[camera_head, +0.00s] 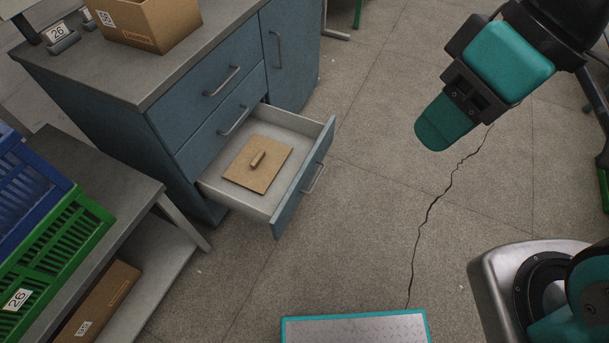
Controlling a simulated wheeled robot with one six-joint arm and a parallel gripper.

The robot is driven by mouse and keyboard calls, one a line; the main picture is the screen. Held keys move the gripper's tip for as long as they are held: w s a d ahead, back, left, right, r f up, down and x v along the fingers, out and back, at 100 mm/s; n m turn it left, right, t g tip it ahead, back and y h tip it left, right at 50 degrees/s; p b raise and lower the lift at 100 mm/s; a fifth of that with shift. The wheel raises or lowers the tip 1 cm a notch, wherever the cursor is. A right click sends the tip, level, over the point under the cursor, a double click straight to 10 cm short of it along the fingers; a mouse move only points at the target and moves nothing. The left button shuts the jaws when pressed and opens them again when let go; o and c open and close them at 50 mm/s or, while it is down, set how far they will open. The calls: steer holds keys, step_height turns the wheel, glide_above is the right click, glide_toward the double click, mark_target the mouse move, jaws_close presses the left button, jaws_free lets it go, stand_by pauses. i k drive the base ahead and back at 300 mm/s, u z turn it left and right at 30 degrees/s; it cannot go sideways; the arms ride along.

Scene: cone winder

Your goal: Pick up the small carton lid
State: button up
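The small carton lid (248,172) is a flat brown cardboard square with a raised grip (257,159) on top. It lies flat inside the pulled-out lower drawer (317,150) of the blue cabinet, grip side up. My gripper (440,125) hangs at the upper right, well to the right of the drawer and apart from the lid. It is seen from the side, so the gap between its fingers does not show. I see nothing held at its tip.
An open cardboard box (150,38) stands on the cabinet top (100,75). Blue and green crates (50,252) sit on a bench at left, with a brown carton (100,300) on its lower shelf. The floor (370,190) between the drawer and my arm is clear.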

mark_target(255, 167)
steer(key=z, duration=0.25)
steer(key=k, duration=0.35)
steer(key=u, duration=1.4)
steer(key=i, duration=1.35)
steer(key=z, duration=0.55)
steer(key=i, duration=0.3)
steer(key=z, duration=0.35)
